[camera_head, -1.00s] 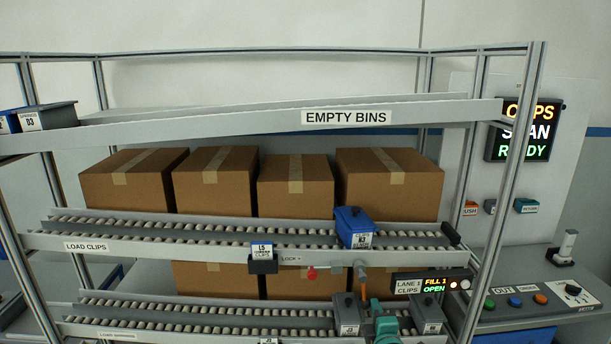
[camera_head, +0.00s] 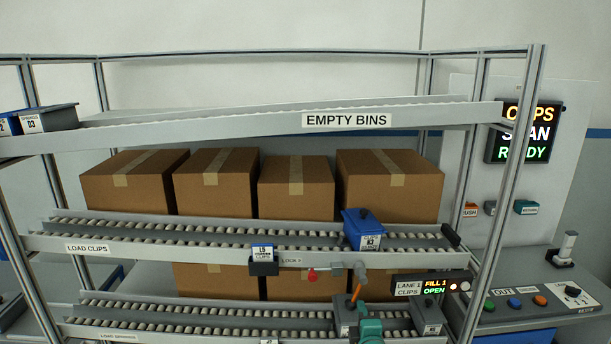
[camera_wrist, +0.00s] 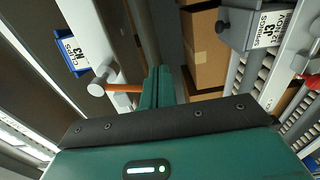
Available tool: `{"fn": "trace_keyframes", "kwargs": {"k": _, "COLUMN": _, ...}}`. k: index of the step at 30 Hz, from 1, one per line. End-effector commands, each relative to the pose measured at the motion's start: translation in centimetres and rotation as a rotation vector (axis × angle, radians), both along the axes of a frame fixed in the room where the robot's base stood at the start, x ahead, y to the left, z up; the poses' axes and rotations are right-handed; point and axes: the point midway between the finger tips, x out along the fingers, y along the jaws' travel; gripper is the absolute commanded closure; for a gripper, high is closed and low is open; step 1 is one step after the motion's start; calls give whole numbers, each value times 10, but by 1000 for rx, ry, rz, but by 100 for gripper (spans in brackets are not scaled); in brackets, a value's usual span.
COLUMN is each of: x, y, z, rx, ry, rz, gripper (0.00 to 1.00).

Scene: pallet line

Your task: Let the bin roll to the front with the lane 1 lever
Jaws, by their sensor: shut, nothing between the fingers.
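The blue bin (camera_head: 362,229) sits on the upper roller lane, toward its right end, and shows at the upper left of the wrist view (camera_wrist: 70,48). Below it on the front rail is a lever with a grey hub (camera_head: 360,271) and an orange arm (camera_head: 355,293) hanging down, its lower end tilted left. The orange arm (camera_wrist: 123,88) also shows beside my fingers in the wrist view. My teal gripper (camera_head: 369,324) is shut and empty, just below and right of the lever. I cannot tell whether it touches the arm.
A red lock knob (camera_head: 312,274) is left of the lever. The lane 1 display (camera_head: 421,286) reads FILL 1 OPEN at its right. Grey bins (camera_head: 426,318) stand on the lower lane close to my gripper. A dark end stop (camera_head: 451,235) closes the upper lane.

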Motion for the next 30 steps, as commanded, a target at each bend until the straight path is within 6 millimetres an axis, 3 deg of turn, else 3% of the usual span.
{"fn": "trace_keyframes", "kwargs": {"k": 9, "x": -3, "y": 5, "z": 0, "rx": -1, "ry": -1, "rz": -1, "gripper": 100}}
{"fn": "trace_keyframes", "kwargs": {"k": 30, "x": -53, "y": -5, "z": -1, "rx": -3, "ry": 1, "rz": -1, "gripper": 100}}
